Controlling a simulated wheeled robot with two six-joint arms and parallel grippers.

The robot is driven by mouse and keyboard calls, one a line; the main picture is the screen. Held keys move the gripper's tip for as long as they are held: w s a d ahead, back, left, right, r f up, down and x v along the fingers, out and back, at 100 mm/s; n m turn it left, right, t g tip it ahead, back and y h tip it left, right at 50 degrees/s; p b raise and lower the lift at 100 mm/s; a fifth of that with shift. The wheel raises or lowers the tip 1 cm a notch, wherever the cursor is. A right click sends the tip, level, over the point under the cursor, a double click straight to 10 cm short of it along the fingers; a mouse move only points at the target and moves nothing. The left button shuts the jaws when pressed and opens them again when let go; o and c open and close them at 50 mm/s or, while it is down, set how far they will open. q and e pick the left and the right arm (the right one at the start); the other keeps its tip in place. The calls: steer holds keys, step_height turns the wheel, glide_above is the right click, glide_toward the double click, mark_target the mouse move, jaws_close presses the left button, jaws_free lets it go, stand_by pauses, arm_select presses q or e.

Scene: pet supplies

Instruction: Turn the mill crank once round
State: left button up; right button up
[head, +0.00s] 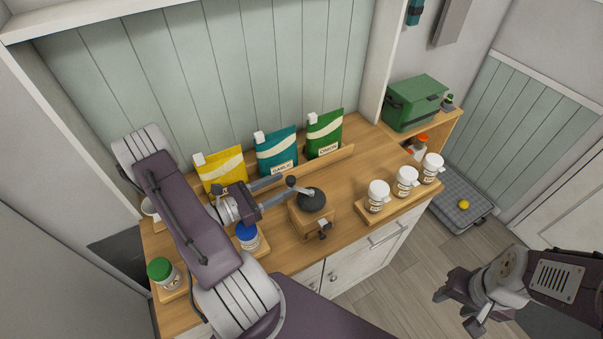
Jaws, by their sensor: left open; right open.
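The mill (313,217) is a small wooden box with a dark domed top, standing on the wooden counter. Its crank (302,189) is a thin arm over the dome, ending in a dark round knob (291,181) on the left side. My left gripper (286,185) reaches in from the left with its fingers open. Its fingertips are at the knob, which appears to lie between or just beyond them; contact cannot be told. My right gripper (457,308) is open and empty, low at the right, over the floor and away from the counter.
Yellow, teal and green bags (276,152) stand behind the mill. White jars (407,181) stand on a wooden tray to its right. A blue-lidded jar (247,236) and a green-lidded jar (163,272) are near my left arm. A small clamp-like part (324,231) sits at the mill's front.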

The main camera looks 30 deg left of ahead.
mark_target(295, 178)
arm_select(q)
steer(key=x, duration=0.1)
steer(key=p+x, duration=0.1)
steer(key=x, duration=0.1)
steer(key=shift+r, duration=0.3)
steer(key=x, duration=0.2)
steer(key=p+x, duration=0.1)
steer(key=x, duration=0.1)
steer(key=shift+f, duration=0.2)
steer(key=shift+s+a, duration=0.1)
steer(key=shift+s, duration=0.2)
steer(key=c, duration=0.6)
jaws_close()
arm_select(e)
steer(key=shift+s+a+r, duration=0.1)
steer(key=shift+r, duration=0.55)
steer(key=shift+s+a+r, duration=0.1)
steer(key=shift+r, duration=0.5)
